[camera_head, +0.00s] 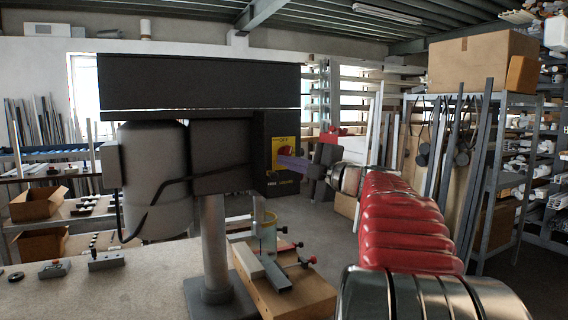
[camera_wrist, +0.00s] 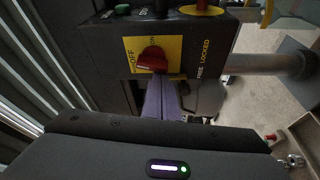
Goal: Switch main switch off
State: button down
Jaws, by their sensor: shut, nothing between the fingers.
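The main switch is a red rotary knob (camera_wrist: 152,59) on a yellow plate (camera_wrist: 133,47) on the drill press's dark control box. In the wrist view OFF reads at the plate's left and ON near its upper right. I cannot tell the knob's exact setting. My gripper (camera_wrist: 160,84) has purple fingers, shut with nothing between them. Their tips are right at the knob's lower edge in the wrist view; I cannot tell whether they touch. In the head view my gripper (camera_head: 281,160) reaches in from the right to the yellow plate (camera_head: 293,145), partly covering it.
The drill press (camera_head: 215,150) stands on a bench (camera_head: 110,290) with a wooden board and clamped profiles (camera_head: 270,272) below the box. A green button (camera_wrist: 123,9) and a red button on yellow (camera_wrist: 201,9) sit close by. Metal shelves (camera_head: 500,170) stand at right.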

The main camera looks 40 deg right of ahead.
jog(key=shift+a, duration=0.1)
jog(key=s+a, duration=0.3)
jog(key=s, duration=0.6)
dwell(0.6)
jog(key=shift+w+a, duration=0.1)
jog(key=shift+w, duration=0.05)
dwell(0.3)
